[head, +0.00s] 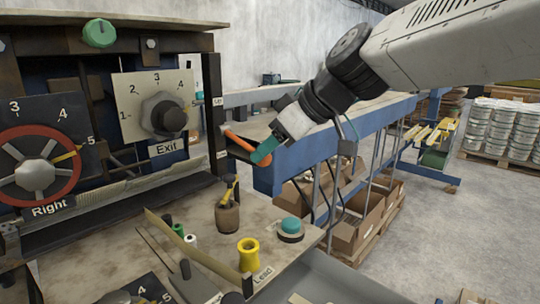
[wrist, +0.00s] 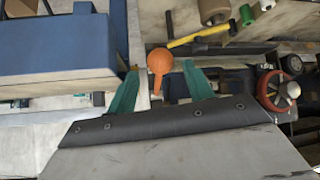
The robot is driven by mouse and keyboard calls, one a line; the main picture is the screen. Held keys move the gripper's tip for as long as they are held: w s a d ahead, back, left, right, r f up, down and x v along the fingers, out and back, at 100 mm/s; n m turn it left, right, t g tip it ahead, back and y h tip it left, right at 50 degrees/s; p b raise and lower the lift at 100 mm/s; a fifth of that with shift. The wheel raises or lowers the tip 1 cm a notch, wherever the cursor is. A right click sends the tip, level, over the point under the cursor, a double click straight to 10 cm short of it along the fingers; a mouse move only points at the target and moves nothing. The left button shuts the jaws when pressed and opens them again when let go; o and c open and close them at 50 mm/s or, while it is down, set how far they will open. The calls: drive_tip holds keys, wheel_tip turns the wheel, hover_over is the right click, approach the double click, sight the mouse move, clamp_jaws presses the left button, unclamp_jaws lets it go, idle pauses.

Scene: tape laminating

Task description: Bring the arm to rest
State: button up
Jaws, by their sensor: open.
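My gripper (head: 263,151) hangs at the end of my arm, which reaches in from the upper right in the head view. In the wrist view its two teal fingers (wrist: 161,84) stand wide apart, with nothing clamped between them. An orange rounded handle (wrist: 160,62) shows between the fingers there. In the head view the orange handle (head: 240,142) lies just left of the fingertips, at the machine's right edge. I cannot tell whether a finger touches it.
The machine's panel carries a red handwheel (head: 72,163), an Exit dial (head: 163,114) and a green knob (head: 99,33). A bench below bears a yellow spool (head: 248,254), a teal-topped button (head: 291,228) and a brown pot (head: 228,217). A blue beam (head: 310,150) runs behind my gripper. Open floor lies right.

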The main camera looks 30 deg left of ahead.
drive_tip(key=shift+v, duration=1.2)
